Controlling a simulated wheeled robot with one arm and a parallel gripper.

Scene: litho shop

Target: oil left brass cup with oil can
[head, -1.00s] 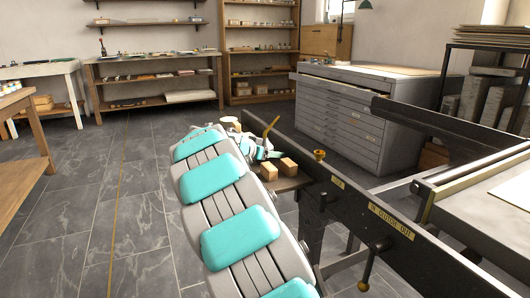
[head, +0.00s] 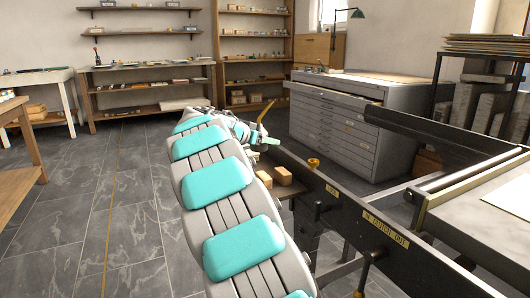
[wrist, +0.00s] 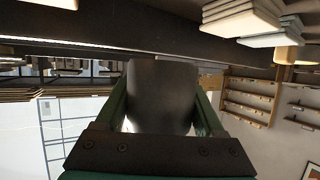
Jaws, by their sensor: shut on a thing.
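My gripper (wrist: 160,108) is shut on the oil can, whose dark grey rounded body (wrist: 160,88) fills the space between the green fingers in the wrist view. In the head view the can's thin brass spout (head: 266,110) rises above my gripper (head: 252,137), slanting up to the right. The can's body is mostly hidden there by my arm. A small brass cup (head: 313,163) sits on top of the black press rail, right of and lower in the picture than the spout. The spout and cup are apart. No second cup is clearly visible.
The black press frame (head: 345,200) runs along the right, beside its pale bed (head: 480,225). Wooden blocks (head: 284,175) lie on a small shelf by the rail. A grey flat-file cabinet (head: 335,130) stands behind. The tiled floor (head: 120,200) at left is clear.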

